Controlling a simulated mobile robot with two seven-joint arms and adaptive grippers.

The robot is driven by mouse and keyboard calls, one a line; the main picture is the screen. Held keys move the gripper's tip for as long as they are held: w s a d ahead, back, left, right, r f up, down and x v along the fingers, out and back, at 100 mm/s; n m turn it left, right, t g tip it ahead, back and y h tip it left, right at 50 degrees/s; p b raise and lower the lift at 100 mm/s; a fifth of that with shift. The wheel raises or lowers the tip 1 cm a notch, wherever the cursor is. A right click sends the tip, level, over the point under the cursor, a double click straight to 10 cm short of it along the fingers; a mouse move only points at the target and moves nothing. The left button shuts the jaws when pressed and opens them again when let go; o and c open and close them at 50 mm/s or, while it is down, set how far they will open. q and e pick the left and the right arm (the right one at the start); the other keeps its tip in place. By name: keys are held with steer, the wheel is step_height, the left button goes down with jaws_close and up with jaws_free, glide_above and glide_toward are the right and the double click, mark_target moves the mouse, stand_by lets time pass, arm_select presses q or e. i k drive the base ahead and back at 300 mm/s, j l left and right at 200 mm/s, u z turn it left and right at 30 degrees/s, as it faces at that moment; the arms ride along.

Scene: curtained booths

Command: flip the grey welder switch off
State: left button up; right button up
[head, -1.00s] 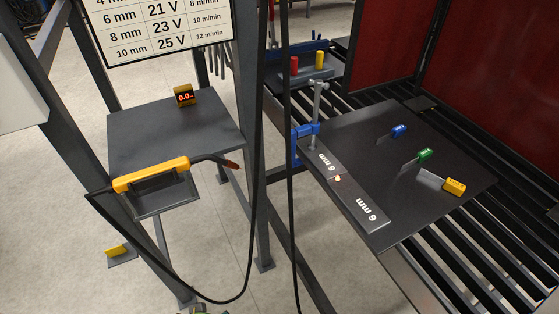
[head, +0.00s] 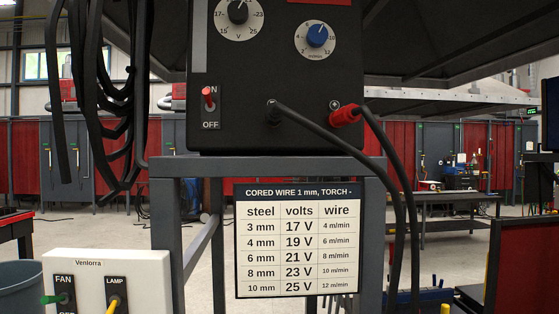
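The dark grey welder (head: 270,75) stands on a grey metal frame in the upper middle of the head view. Its power switch (head: 208,98) is a toggle with a red lever on a dark plate at the front's lower left. The lever points up, at the ON mark and partly over it; the OFF mark shows below. I see no grey lever on the welder. Neither of my grippers is in view.
Black cables (head: 345,140) hang from the welder's front, one from a red plug. A white box (head: 83,273) at lower left carries a green-levered FAN switch (head: 60,298) and a yellow-levered LAMP switch (head: 114,300). A settings chart (head: 296,240) hangs below the welder. A grey bin (head: 20,287) stands far left.

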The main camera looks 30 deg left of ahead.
mark_target(206, 93)
steer(key=j, duration=0.85)
steer(key=i+j, duration=0.1)
steer(key=j, duration=0.75)
